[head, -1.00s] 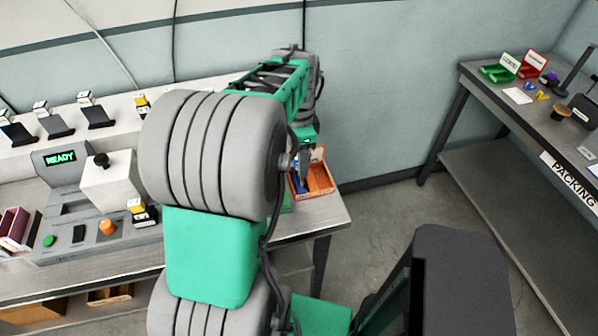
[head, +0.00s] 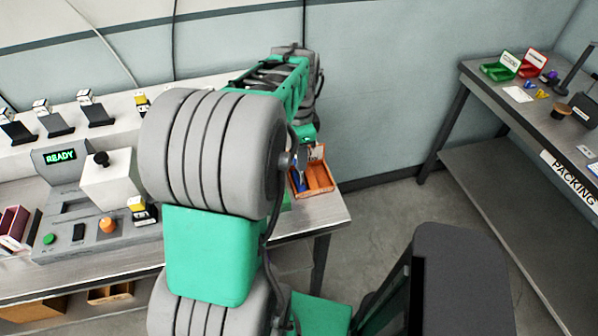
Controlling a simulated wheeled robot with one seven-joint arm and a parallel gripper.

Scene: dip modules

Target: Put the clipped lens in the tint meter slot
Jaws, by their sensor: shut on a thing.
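The tint meter is a grey console (head: 62,170) at the left of the bench, with a green READY display and a white block with a black knob (head: 107,180). Dark recesses (head: 76,208) show on its top; I cannot tell which is the slot. My gripper (head: 302,158), partly hidden behind my arm, is over the orange bin (head: 316,180) at the bench's right end. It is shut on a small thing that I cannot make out. I cannot pick out the clipped lens for certain. Something blue (head: 301,179) shows at the bin.
Several black stands with white tags (head: 57,122) line the raised back shelf. A yellow-and-white tagged piece (head: 140,210) stands right of the console's orange knob (head: 107,225). The packing table (head: 490,115) is at the right, with open floor between. My arm hides the middle of the bench.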

